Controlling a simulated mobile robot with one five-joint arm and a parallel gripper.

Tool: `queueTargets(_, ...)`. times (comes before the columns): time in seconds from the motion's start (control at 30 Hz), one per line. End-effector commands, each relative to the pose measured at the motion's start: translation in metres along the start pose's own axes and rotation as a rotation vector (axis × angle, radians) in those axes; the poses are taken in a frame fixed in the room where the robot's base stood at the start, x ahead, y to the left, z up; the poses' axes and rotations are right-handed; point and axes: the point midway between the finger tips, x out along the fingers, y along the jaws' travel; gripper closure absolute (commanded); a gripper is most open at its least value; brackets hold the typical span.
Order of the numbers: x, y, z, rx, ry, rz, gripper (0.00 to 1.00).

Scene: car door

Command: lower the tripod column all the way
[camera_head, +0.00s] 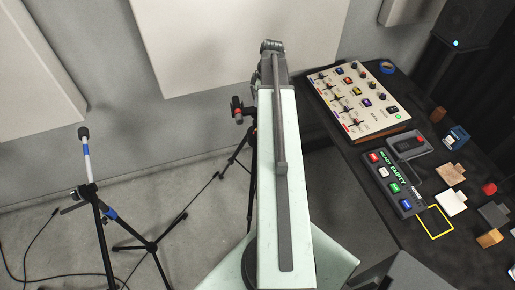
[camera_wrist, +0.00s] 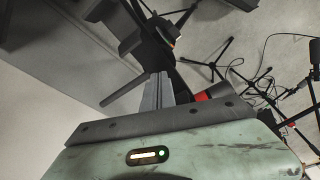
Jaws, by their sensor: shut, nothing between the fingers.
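The black tripod (camera_head: 236,160) stands on the floor behind my arm in the head view, and my arm hides much of it. A dark part with a red end (camera_head: 237,104) sticks out to the left at its top. In the wrist view a black part with a small orange spot (camera_wrist: 150,32), apparently the tripod's upper part, is just beyond my gripper (camera_wrist: 157,78). My gripper's grey fingers are together and empty, close to this dark part; I cannot tell whether they touch. A red piece (camera_wrist: 207,95) shows right of the fingers. The column's height is unclear.
A microphone stand with blue tape (camera_head: 108,212) stands at the left, cables on the floor. A dark table (camera_head: 455,255) at the right holds a control panel (camera_head: 350,112), a button box (camera_head: 398,180) and small blocks. Pale panels hang on the wall behind.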

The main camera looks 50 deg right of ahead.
Motion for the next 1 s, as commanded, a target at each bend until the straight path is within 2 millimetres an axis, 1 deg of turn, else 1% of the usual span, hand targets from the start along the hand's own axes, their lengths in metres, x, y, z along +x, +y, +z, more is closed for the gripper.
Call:
queueTargets(0.83, 0.059, 0.0, 0.012, 0.0, 0.0, -0.001, 1.0)
queueTargets(1.0, 0.046, 0.0, 0.01, 0.0, 0.0, -0.001, 1.0)
